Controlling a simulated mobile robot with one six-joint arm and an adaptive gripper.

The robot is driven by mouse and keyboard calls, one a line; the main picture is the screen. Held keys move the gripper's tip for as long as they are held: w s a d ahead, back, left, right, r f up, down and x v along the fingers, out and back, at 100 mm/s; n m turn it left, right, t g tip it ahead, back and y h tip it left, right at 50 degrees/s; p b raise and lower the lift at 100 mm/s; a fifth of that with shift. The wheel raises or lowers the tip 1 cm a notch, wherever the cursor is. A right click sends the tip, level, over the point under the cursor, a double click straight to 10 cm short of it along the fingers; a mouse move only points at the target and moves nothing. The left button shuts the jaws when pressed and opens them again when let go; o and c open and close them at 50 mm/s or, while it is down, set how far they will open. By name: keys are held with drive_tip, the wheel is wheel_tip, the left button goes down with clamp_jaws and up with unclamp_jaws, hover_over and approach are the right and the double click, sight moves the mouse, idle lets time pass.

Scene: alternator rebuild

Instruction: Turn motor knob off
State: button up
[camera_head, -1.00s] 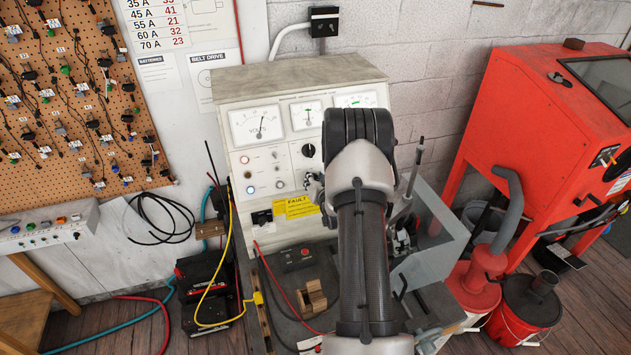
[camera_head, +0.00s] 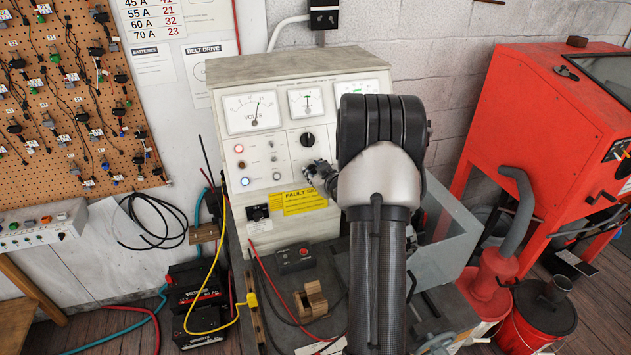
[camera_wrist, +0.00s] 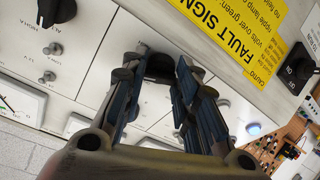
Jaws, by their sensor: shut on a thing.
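A dark round knob (camera_wrist: 160,66) on the pale panel of the test bench (camera_head: 240,92) sits between my gripper's fingertips in the wrist view. I take it as the motor knob; its label is not visible. My gripper (camera_wrist: 156,76) is shut on it, with blue-sided fingers on either side. In the head view my gripper (camera_head: 310,170) is at the panel's face, partly behind my arm, and hides the knob. Its pointer direction cannot be told.
Another black knob (camera_head: 307,139) and small toggles (camera_wrist: 48,76) are close by. A black ON/OFF switch (camera_head: 258,213) is beside the yellow fault sign (camera_head: 303,201).

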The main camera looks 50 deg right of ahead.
drive_tip(key=n+y+b, duration=0.1)
drive_tip(key=n+b, duration=0.2)
drive_tip(key=n, duration=0.4)
drive_tip(key=shift+d, duration=0.1)
drive_tip(key=n+b, duration=0.1)
drive_tip(key=n, duration=0.2)
drive_tip(key=shift+r+n+y, duration=0.15)
drive_tip(key=shift+n+y, duration=0.15)
drive_tip(key=shift+n+g, duration=0.4)
drive_tip(key=shift+n, duration=1.2)
drive_tip(key=o, duration=1.1)
drive_tip(key=shift+c, duration=0.2)
drive_tip(key=v, duration=1.2)
